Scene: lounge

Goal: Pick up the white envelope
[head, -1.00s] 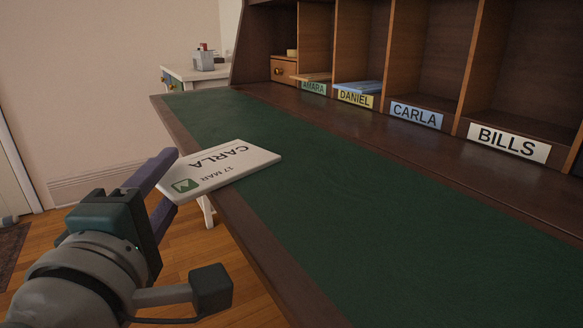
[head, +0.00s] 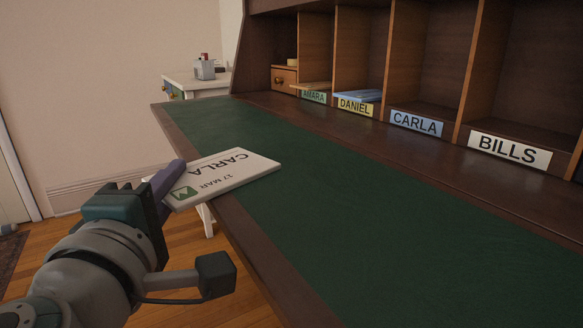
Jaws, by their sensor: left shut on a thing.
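The white envelope (head: 228,176) reads CARLA and 17 MAR, with a small green stamp mark at its near left corner. It shows upside down in the head view, near the desk's left edge. My left gripper (head: 172,184) is shut on its left end. The envelope looks roughly flat and overlaps the green desk top in the picture; whether it touches the desk I cannot tell. My right gripper is out of the picture.
The desk's green surface (head: 370,225) is bare. Behind it stand open compartments labelled AMARA (head: 313,96), DANIEL (head: 355,106), CARLA (head: 416,122) and BILLS (head: 508,149). AMARA and DANIEL hold envelopes. A white side table (head: 205,82) stands at the back left.

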